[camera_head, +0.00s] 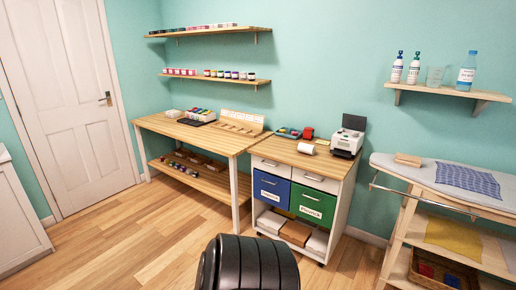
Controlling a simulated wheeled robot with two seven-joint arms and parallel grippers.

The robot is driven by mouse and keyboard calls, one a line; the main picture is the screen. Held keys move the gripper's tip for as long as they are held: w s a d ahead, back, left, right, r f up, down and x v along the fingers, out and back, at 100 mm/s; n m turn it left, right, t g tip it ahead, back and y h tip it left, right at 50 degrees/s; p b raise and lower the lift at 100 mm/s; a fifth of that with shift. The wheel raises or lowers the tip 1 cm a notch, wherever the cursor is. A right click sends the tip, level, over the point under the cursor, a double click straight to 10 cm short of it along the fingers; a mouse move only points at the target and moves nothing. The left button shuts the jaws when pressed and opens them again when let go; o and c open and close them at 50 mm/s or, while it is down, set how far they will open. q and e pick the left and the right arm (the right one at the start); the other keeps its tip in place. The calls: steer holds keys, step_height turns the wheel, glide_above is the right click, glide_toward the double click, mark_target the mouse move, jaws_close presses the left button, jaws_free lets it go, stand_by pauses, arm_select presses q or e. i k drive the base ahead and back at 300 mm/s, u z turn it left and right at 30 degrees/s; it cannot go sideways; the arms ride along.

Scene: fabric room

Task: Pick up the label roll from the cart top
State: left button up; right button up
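A small white roll, which looks like the label roll (306,149), lies on the wooden cart top (324,164), near its middle. A white and dark machine (348,137) stands to its right at the back of the cart top. A small red object (308,134) sits just behind the roll. The roll is small in the picture and its details cannot be made out. Neither of my grippers is in view. A black ribbed part of my own body shows at the bottom centre.
A wooden table (183,130) with a lower shelf stands left of the cart. An ironing board (430,178) with a folded blue cloth (468,180) is at the right. Wall shelves hang above. The wooden floor (150,235) in front is clear.

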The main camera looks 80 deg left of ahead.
mark_target(309, 149)
steer(key=u, duration=2.2)
steer(key=i, duration=0.45)
steer(key=z, duration=0.5)
steer(key=i, duration=1.6)
steer(key=z, duration=0.15)
